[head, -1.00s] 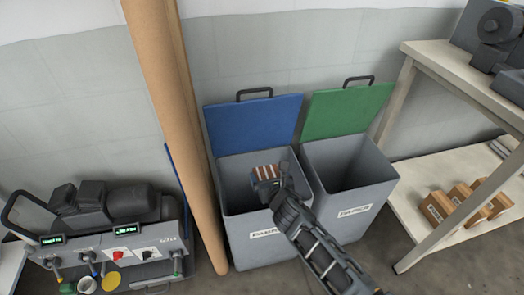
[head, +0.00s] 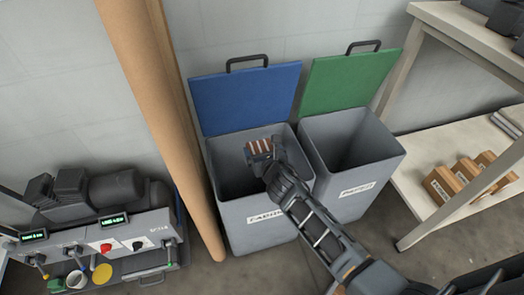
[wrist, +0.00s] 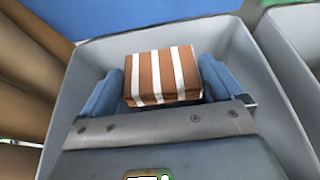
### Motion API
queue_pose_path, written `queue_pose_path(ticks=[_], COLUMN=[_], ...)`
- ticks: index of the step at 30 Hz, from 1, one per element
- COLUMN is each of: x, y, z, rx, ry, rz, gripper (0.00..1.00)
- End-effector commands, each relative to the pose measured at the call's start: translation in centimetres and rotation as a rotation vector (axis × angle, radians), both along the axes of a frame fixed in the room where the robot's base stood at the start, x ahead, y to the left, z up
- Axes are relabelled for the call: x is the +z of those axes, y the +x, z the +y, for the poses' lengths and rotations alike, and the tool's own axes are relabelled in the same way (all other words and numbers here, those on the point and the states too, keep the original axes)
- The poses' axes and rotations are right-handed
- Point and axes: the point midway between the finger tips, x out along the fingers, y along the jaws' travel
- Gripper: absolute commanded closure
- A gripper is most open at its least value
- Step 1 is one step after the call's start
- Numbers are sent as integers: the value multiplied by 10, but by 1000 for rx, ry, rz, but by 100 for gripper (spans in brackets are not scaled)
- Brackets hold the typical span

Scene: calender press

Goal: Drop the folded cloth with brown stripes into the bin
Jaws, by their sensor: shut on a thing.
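The folded cloth (wrist: 163,78) is brown with white stripes in the wrist view. It also shows small at the end of my arm in the head view (head: 259,147). My gripper (wrist: 163,85) is shut on it, with one blue finger on each side. The cloth and fingers are over the open mouth of the grey bin with the raised blue lid (head: 225,205). In the wrist view the bin's rim (wrist: 268,75) surrounds them. The exact height of the cloth relative to the rim is hard to tell.
A second grey bin (head: 345,190) with a raised green lid (head: 345,90) stands directly to the right. A tall brown roll (head: 165,120) leans at the left of the bins. A machine (head: 100,235) is at far left. A shelf (head: 425,185) with small boxes is at right.

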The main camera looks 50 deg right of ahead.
Motion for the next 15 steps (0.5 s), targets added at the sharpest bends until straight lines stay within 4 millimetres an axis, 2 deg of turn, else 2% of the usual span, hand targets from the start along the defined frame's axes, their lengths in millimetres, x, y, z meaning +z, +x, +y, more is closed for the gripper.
queue_pose_path(ticks=[1,3,13,14,15], x=[-9,-12,-12,-12,-12], y=[0,0,0,0,0], z=[0,0,0,0,0], rx=[0,0,0,0,0], ry=[0,1,0,0,0], rz=[-1,-1,0,0,0], gripper=[36,36,36,4,0])
